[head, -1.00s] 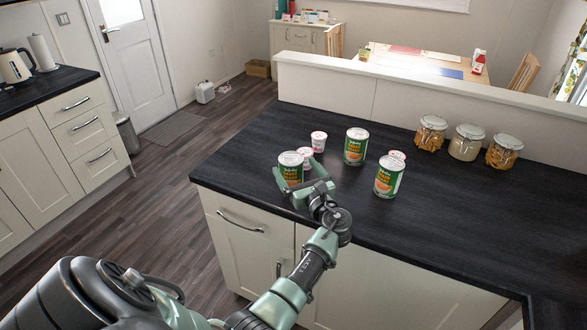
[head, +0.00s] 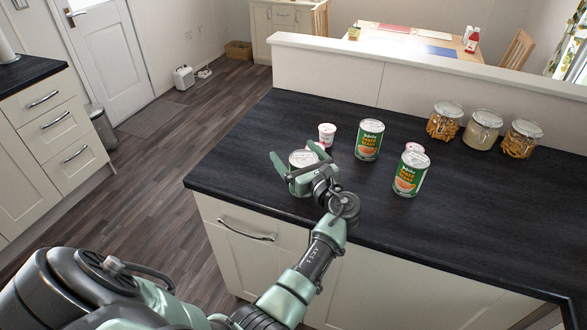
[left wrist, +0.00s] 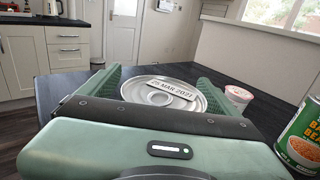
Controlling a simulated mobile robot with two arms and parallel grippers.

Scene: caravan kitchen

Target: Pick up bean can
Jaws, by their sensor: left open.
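Several green and white bean cans stand upright on the dark worktop. The nearest-left bean can (head: 302,160) is partly hidden by my left gripper (head: 298,172) in the head view. In the left wrist view, the silver lid of that can (left wrist: 165,94) lies between the two green fingers of the open left gripper (left wrist: 160,85). I cannot tell whether the fingers touch it. Another bean can (head: 369,140) stands behind to the right, and a third bean can (head: 410,173) stands further right. My right gripper is not in view.
A small white and pink pot (head: 327,134) stands behind the gripped-around can; other pots are partly hidden. Glass jars (head: 483,129) stand by the low back wall (head: 420,80). The worktop (head: 470,220) is clear at the front right.

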